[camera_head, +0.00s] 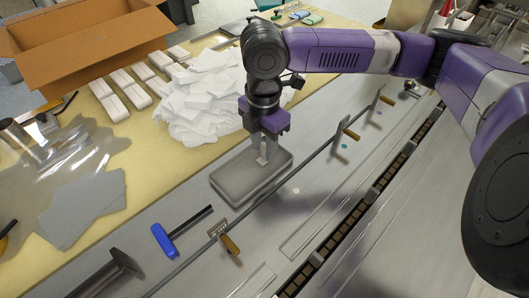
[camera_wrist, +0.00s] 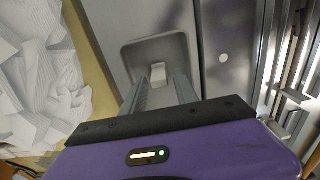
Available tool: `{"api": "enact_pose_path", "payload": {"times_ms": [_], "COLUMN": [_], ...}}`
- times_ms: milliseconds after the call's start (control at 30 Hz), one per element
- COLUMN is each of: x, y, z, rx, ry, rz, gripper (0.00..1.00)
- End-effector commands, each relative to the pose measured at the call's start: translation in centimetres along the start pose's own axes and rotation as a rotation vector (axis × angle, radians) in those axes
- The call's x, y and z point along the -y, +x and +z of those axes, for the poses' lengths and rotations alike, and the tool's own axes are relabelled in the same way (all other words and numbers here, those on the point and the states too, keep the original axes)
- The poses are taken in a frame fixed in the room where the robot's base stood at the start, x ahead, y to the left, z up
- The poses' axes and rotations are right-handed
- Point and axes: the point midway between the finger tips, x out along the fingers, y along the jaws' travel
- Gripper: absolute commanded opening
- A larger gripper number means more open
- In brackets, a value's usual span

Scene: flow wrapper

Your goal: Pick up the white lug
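The white lug (camera_wrist: 158,72) is a small pale block on the grey rounded tray (camera_wrist: 140,50), seen in the wrist view just beyond and between my fingertips. My gripper (camera_wrist: 162,76) is open, with a visible gap on each side of the lug. In the head view my gripper (camera_head: 262,158) points down over the grey tray (camera_head: 232,183), with the lug mostly hidden by the fingers. I cannot tell how far the fingertips are above the tray surface.
A heap of white paper (camera_head: 205,100) lies left of my gripper. A white disc (camera_head: 296,191) is right of the tray. An open cardboard box (camera_head: 95,45) stands at back left.

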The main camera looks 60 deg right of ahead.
Motion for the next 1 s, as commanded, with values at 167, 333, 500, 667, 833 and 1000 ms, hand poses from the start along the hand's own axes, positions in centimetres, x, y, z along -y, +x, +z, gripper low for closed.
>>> {"api": "enact_pose_path", "payload": {"times_ms": [167,333,500,667,833,1000], "x": [0.0,0.0,0.0,-0.1,-0.1,-0.1], "y": [0.0,0.0,-0.1,-1.0,-3.3,-7.5], "z": [0.0,0.0,0.0,0.0,0.0,0.0], "rx": [0.000,0.000,0.000,-0.001,0.000,0.000], "ry": [0.000,0.000,0.000,0.000,-0.001,-0.001], "rz": [0.000,0.000,0.000,0.001,0.002,0.004], "gripper": [0.00,0.00,0.00,0.00,0.00,0.00]}}
